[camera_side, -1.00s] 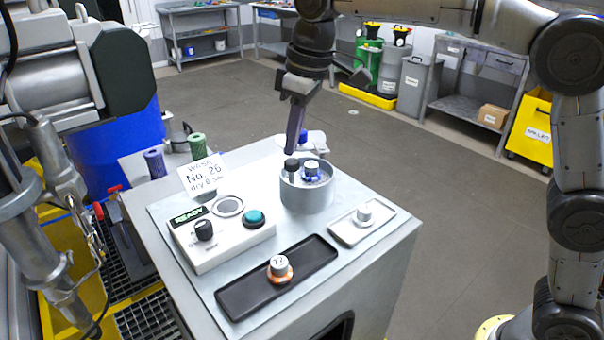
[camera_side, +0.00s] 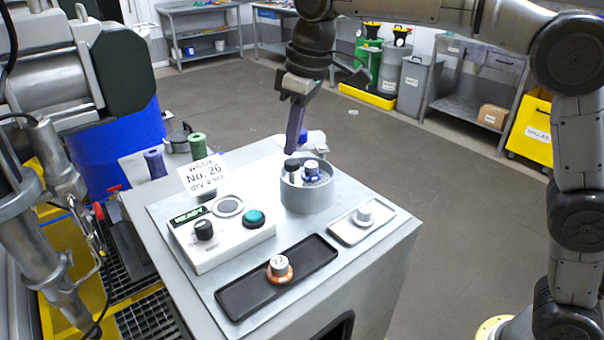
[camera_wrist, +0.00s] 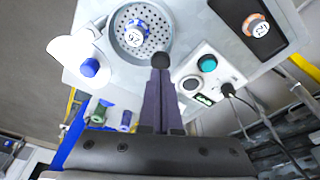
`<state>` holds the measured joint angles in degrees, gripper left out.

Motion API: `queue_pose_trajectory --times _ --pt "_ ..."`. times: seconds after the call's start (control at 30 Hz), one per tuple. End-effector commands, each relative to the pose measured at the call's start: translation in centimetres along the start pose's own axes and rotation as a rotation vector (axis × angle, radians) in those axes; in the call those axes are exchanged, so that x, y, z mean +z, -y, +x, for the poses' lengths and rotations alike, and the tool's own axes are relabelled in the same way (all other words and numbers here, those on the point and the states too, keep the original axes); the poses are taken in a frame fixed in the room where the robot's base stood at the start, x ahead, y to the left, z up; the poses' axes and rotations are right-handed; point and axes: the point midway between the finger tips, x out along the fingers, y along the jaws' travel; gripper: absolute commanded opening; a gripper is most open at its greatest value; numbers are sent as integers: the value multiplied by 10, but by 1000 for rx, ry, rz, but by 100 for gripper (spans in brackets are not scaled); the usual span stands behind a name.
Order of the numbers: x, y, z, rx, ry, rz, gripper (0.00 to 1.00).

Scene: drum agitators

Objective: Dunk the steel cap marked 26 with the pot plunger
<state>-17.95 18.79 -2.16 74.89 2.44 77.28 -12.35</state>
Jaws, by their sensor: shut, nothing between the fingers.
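A round grey pot (camera_side: 306,197) stands on the bench's top plate. In it sits a steel-topped cap with a blue base (camera_side: 311,170); the wrist view shows the cap (camera_wrist: 133,36) on a perforated basket floor (camera_wrist: 146,50), its number hard to read, possibly 26. A black plunger knob (camera_side: 292,164) stands at the pot's left edge; it shows in the wrist view (camera_wrist: 161,60) at my fingertips. My gripper (camera_side: 291,155) is shut with nothing between its fingers, pointing down right at the knob; contact is unclear.
An orange-based cap marked 22 (camera_side: 280,268) sits on a black tray (camera_side: 240,298). Another steel cap (camera_side: 363,215) sits on a white tray (camera_side: 345,234). A control box (camera_side: 215,245) with a READY display and teal button stands left of the pot. A sign (camera_side: 203,177) reads WASH No. 26.

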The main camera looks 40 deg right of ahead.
Motion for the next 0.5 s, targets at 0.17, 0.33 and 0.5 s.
queue_pose_trajectory --times 0.17,0.33,0.5 --pt "0 0 0 0 0 0 0" --pt "0 0 0 0 0 0 0" --pt "1 0 3 0 1 0 0"
